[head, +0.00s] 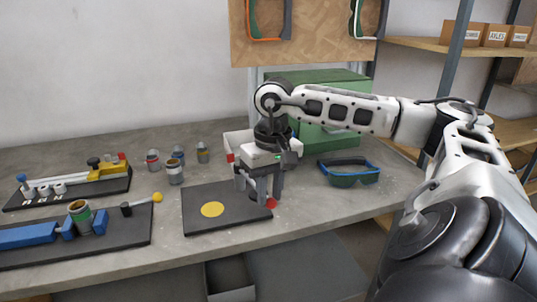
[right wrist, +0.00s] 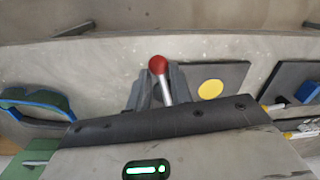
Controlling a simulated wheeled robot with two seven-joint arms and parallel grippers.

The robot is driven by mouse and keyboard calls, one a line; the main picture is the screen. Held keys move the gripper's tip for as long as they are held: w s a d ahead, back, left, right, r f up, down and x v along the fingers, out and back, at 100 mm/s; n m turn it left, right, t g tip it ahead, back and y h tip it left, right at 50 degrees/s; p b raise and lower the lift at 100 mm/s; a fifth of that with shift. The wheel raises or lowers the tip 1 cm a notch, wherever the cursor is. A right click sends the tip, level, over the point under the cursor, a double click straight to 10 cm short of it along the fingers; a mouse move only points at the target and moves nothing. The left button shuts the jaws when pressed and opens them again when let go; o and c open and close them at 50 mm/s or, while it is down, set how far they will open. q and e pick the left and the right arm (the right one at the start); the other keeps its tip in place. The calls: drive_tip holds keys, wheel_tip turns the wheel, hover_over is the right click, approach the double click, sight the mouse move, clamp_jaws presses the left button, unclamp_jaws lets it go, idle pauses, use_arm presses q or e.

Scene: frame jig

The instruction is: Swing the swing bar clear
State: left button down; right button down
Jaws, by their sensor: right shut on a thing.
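My right gripper (head: 261,196) points down at the right side of a dark plate with a yellow disc (head: 212,209). It is shut on a silver bar with a red ball end, which I take to be the swing bar. The red ball (head: 271,203) shows just below the fingers. In the right wrist view the silver bar (right wrist: 166,95) lies between the two fingers (right wrist: 158,86), with its red ball past the tips. The bar's other end and its pivot are hidden by the gripper. My left gripper is not in view.
Blue safety glasses (head: 348,173) lie right of the gripper, before a green case (head: 335,130). Several small cans (head: 175,172) stand at left behind the plate. A yellow-knobbed lever (head: 157,197) and a blue fixture (head: 28,236) are further left. The front right worktop is clear.

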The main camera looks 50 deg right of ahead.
drive_tip(key=shift+d+r, duration=0.1)
idle(0.3)
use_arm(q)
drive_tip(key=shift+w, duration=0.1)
use_arm(e)
drive_tip(key=c, duration=1.5)
unclamp_jaws()
